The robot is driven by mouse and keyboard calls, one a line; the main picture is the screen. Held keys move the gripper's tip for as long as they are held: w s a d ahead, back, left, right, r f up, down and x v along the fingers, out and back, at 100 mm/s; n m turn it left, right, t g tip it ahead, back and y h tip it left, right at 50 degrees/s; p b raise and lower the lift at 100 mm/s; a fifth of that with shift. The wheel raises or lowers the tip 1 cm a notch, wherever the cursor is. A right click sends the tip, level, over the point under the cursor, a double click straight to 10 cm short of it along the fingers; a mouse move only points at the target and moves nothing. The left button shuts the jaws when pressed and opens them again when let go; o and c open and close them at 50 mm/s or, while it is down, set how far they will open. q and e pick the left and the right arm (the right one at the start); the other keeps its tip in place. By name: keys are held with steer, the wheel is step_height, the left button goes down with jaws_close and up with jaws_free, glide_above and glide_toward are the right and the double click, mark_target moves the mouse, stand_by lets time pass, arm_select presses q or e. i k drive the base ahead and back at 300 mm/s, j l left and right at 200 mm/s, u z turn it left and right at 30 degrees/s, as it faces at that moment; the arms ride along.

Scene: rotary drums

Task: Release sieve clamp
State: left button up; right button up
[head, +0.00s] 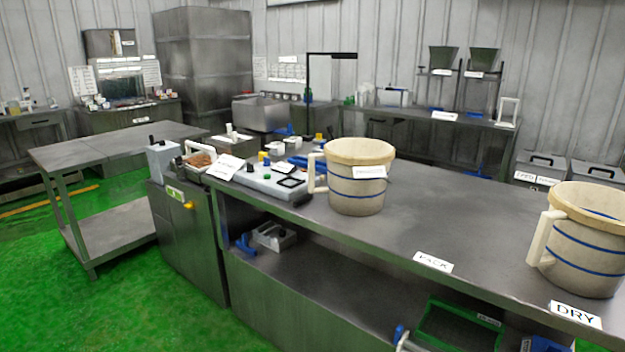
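Neither of my grippers is in view. I cannot make out a sieve clamp for certain. A yellow part (189,205) sticks out of the cabinet's front. These parts are too small to tell which one clamps a sieve.
A beige handled drum (357,195) with blue bands stands mid-bench; a similar drum (584,262) stands at the right by a DRY label. The steel bench top (450,215) between them is mostly clear. A lower table (110,148) stands left. Green floor (150,310) is open at front left.

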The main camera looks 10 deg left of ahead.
mark_target(178, 159)
steer(key=i+j+z, duration=0.1)
steer(key=j, duration=0.25)
steer(key=i+j, duration=0.25)
steer(key=j, duration=0.15)
steer(key=i+j+z, duration=0.15)
steer(key=j, duration=0.2)
steer(key=i+j+z, duration=0.1)
steer(key=j, duration=0.25)
steer(key=i+j+z, duration=0.3)
steer(key=j, duration=0.6)
steer(key=i+j+z, duration=0.15)
steer(key=j+z, duration=0.2)
steer(key=j, duration=0.55)
steer(key=j+z, duration=0.3)
steer(key=j, duration=0.65)
steer(key=j+z, duration=0.3)
steer(key=j, duration=0.65)
steer(key=k+j+z, duration=0.15)
steer(key=j+z, duration=0.15)
steer(key=j, duration=0.65)
